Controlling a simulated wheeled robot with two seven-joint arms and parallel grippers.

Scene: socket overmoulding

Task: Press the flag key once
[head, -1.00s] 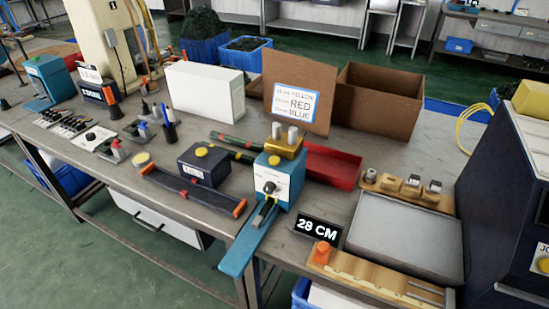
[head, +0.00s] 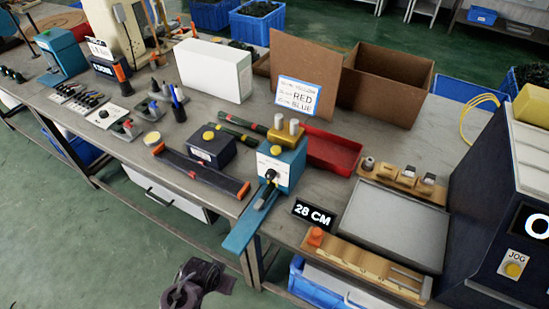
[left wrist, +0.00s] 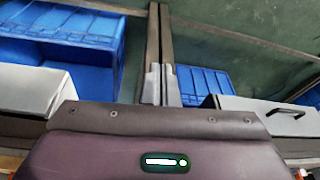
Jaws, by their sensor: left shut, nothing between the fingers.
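A dark box with a round yellow button (head: 208,134) on top stands on the bench, left of the blue machine. Its front label is too small to read surely; it may be the flag key. Another yellow button, marked JOG (head: 513,270), is on the dark machine at the right edge. My left gripper (head: 178,301) is low at the bottom of the head view, in front of the bench and well apart from the box. In the left wrist view its fingers (left wrist: 160,86) are together and empty. My right gripper is not in view.
The blue machine (head: 283,168) with its long blue lever (head: 245,232) juts over the bench's front edge. A dark bar with orange ends (head: 200,173) lies before the yellow-button box. A 28 CM sign (head: 314,213) and a grey tray (head: 392,227) are to the right.

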